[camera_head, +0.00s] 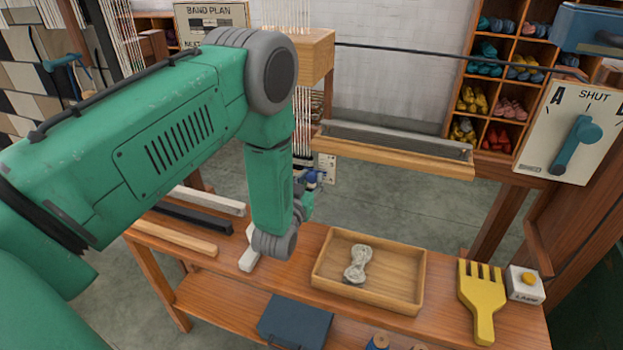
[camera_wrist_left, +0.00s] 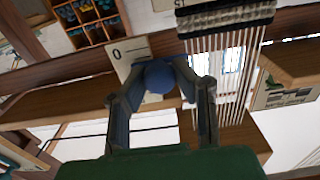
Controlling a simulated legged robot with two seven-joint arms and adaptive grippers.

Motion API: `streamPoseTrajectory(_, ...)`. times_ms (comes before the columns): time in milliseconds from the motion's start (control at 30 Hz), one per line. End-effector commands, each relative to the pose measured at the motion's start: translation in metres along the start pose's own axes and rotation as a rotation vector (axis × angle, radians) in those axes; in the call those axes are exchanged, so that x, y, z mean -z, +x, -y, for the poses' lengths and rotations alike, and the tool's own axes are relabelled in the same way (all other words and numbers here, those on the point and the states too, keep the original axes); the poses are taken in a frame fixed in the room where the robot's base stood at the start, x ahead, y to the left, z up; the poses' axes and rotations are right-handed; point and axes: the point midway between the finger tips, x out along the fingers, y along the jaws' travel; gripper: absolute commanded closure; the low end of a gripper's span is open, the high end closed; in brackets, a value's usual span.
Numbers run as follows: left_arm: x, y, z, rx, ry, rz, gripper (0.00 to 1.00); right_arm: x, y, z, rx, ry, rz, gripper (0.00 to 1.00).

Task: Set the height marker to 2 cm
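The height marker appears to be a round blue knob (camera_wrist_left: 160,77) in front of a pale scale plate (camera_wrist_left: 127,56), where a "0" and a line are readable; other marks are hidden. In the head view the small blue knob (camera_head: 315,177) and the pale plate (camera_head: 328,168) are partly covered by my left arm. My left gripper (camera_wrist_left: 160,70) has its two fingers on either side of the knob, with the tips bent in against it. The exact height setting cannot be read. My right gripper is in neither view.
A wooden tray (camera_head: 418,279) with a pale skein (camera_head: 357,264) sits on the bench. A yellow comb (camera_head: 482,295) and a white button box (camera_head: 525,284) lie to its right. A lever panel marked "SHUT" (camera_head: 550,130) stands at right. A wooden beam (camera_head: 400,155) crosses near the marker.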

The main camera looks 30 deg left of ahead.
Motion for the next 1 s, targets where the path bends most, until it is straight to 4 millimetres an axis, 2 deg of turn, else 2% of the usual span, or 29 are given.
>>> streamPoseTrajectory(33, 0.0, 0.0, 0.0, 0.0, 0.0, 0.0, 0.63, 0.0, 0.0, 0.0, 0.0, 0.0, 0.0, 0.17)
streamPoseTrajectory(67, 0.0, 0.0, 0.0, 0.0, 0.0, 0.0, 0.55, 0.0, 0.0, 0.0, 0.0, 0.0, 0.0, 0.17)
streamPoseTrajectory(467, -0.001, -0.005, 0.0, 0.0, 0.0, 0.002, 0.55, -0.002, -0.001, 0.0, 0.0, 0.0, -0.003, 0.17)
streamPoseTrajectory(567, -0.002, -0.018, 0.0, 0.0, 0.001, 0.004, 0.55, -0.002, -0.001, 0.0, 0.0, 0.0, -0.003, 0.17)
streamPoseTrajectory(800, -0.002, -0.069, 0.0, 0.0, 0.001, 0.007, 0.55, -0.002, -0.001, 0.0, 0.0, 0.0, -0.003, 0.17)
streamPoseTrajectory(1000, -0.003, -0.104, 0.0, 0.0, 0.0, 0.005, 0.55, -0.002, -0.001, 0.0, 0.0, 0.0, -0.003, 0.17)
